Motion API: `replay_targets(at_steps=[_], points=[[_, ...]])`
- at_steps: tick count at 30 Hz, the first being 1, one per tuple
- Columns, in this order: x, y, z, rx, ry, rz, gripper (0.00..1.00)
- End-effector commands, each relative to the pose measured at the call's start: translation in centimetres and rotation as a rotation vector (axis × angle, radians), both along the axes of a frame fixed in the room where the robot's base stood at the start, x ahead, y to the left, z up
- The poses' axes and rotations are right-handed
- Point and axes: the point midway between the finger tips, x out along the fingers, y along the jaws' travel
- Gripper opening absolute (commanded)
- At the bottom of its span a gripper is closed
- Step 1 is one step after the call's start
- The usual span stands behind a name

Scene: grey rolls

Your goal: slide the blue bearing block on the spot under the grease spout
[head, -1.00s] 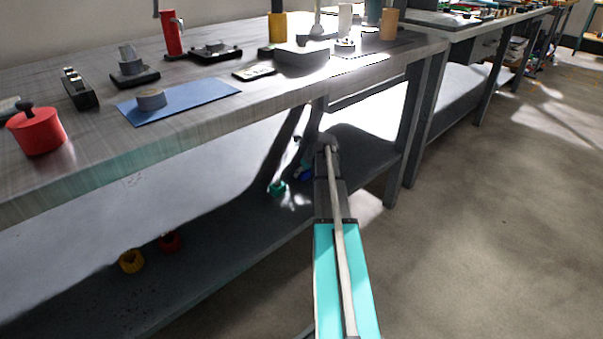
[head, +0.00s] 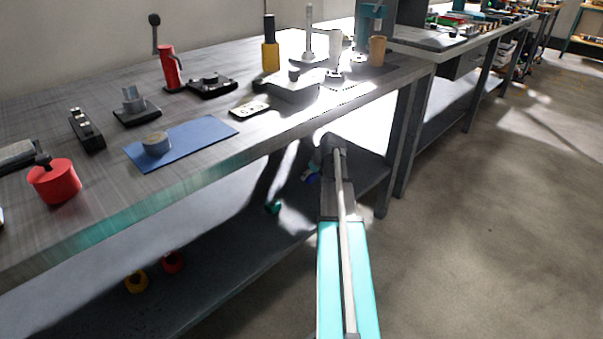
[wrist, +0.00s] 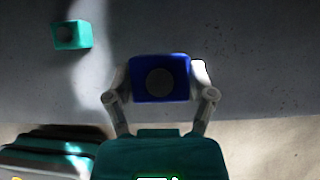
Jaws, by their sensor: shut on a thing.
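The blue bearing block (wrist: 160,78) sits between my gripper's two fingers (wrist: 160,92) in the wrist view, a dark round mark on its face. My gripper is shut on it. In the head view a small blue patch of the block (head: 313,178) shows beside my dark wrist, below the bench top and over the lower shelf; my arm partly hides the gripper. A teal post-like machine (head: 369,18) stands at the bench's far right end. I cannot tell surely which thing is the grease spout, and its spot is not clear.
A teal block (wrist: 72,35) lies on the lower shelf (head: 215,265), with yellow (head: 136,281) and red (head: 172,262) pieces further left. Open floor lies right.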

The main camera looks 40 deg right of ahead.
Motion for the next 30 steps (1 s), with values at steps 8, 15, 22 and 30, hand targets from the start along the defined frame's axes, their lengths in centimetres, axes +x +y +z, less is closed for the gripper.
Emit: replay_targets(at_steps=[8, 15, 22, 30], points=[[-5.2, -2.2, 2.6, 0.0, 0.0, -0.004, 0.1], [-7.3, -3.2, 3.5, 0.0, 0.0, -0.004, 0.1], [-7.8, -3.4, 3.6, 0.0, 0.0, -0.001, 0.1], [-7.8, -3.4, 3.6, 0.0, 0.0, -0.001, 0.1]])
